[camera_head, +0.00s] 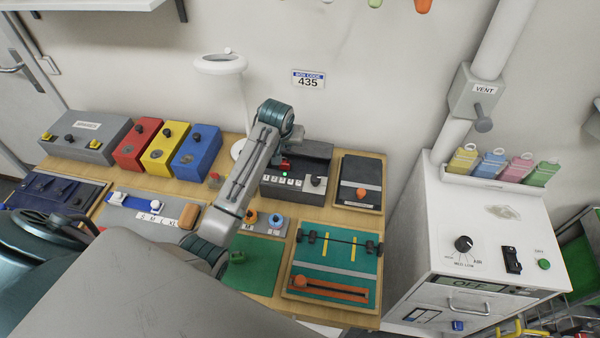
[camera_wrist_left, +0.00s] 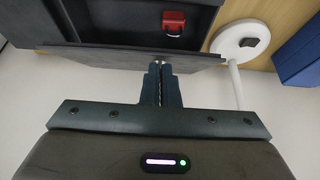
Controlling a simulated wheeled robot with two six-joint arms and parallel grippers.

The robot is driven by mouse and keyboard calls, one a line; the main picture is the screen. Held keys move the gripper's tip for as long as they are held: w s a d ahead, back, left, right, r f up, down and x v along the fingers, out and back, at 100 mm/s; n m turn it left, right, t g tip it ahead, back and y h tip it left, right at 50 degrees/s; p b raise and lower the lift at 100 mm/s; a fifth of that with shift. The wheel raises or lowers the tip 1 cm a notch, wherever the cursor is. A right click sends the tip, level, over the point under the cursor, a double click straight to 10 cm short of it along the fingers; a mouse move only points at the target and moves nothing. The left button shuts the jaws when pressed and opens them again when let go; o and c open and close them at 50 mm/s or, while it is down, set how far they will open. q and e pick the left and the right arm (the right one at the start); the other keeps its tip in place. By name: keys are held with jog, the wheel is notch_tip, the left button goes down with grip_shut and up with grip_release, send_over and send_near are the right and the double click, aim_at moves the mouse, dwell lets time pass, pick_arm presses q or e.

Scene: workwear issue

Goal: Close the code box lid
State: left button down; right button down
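The code box (camera_head: 293,190) is a dark grey case with a front row of light keys, a black knob and a small green light. Its lid (camera_wrist_left: 120,55) stands open, seen nearly edge-on in the left wrist view. A red item (camera_wrist_left: 173,22) sits in the open box; it also shows in the head view (camera_head: 284,163). My left gripper (camera_wrist_left: 160,72) has its fingers together on the wall side of the lid, with tips at or very near the lid's edge; contact is unclear. In the head view my left arm hides part of the box. My right gripper is out of view.
A white lamp (camera_head: 220,64) stands left of the box. Red (camera_head: 136,144), yellow (camera_head: 164,148) and blue (camera_head: 197,150) boxes stand farther left. A dark panel with an orange knob (camera_head: 359,184) lies right of the box. The wall is close behind.

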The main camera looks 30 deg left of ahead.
pick_arm(q)
jog(key=shift+s+d+f, duration=0.1)
jog(key=shift+s+f, duration=0.15)
jog(key=shift+f, duration=0.2)
jog(key=shift+s+f, duration=0.2)
jog(key=shift+f, duration=0.25)
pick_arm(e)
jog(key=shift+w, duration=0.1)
pick_arm(q)
jog(key=shift+r, duration=0.2)
jog(key=shift+w+r, duration=0.25)
jog(key=shift+r, duration=0.3)
jog(key=shift+w+r, duration=0.2)
jog(key=shift+r, duration=0.3)
jog(key=shift+s+r, duration=0.15)
jog(key=shift+r, duration=2.45)
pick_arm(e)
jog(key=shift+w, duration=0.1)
